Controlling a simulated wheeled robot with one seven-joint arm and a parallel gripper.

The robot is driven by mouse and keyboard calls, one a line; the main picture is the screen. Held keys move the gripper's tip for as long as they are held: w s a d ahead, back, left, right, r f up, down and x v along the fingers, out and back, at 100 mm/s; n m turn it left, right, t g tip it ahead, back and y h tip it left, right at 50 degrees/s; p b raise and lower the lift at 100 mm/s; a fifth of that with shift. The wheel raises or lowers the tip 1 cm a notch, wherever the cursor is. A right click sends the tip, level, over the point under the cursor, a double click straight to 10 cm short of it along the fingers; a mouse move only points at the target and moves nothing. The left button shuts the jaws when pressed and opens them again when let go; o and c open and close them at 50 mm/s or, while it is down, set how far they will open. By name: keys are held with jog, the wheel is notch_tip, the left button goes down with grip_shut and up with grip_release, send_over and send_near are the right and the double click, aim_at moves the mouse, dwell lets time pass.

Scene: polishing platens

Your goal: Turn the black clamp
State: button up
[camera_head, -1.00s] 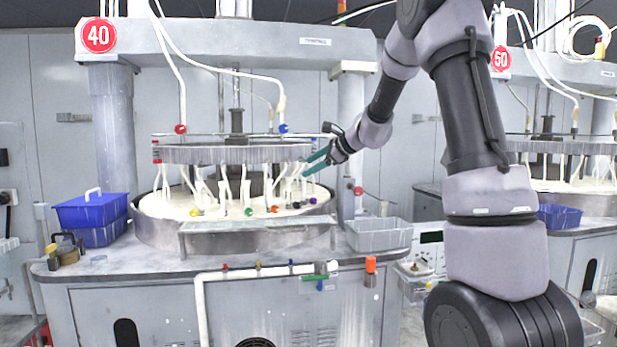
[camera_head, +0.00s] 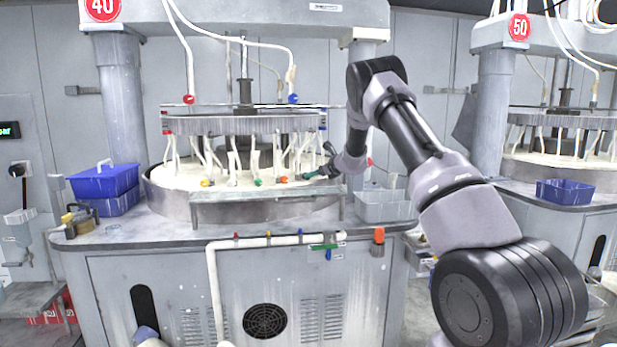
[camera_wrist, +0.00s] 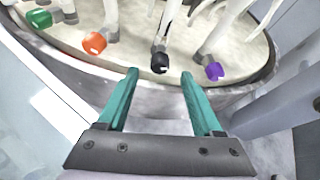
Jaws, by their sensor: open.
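The black clamp (camera_wrist: 160,62) is a small black knob at the foot of a white tube, near the rim of the round platen. In the wrist view it lies just beyond the tips of my gripper (camera_wrist: 159,75), roughly in line with the gap between them. The teal fingers are spread apart with nothing between them. In the head view my gripper (camera_head: 309,175) is low at the right front of the platen (camera_head: 170,200), and the black clamp is hard to make out there.
An orange knob (camera_wrist: 95,43) and a green knob (camera_wrist: 40,18) stand left of the black clamp; a purple knob (camera_wrist: 214,71) stands close on its right. White tubes rise behind. A metal ledge (camera_head: 265,194) crosses the platen's front. A grey bin (camera_head: 385,207) stands at right.

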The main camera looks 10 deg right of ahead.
jog(key=x, duration=0.5)
jog(key=shift+w+a+f, duration=0.1)
jog(key=shift+w, duration=0.1)
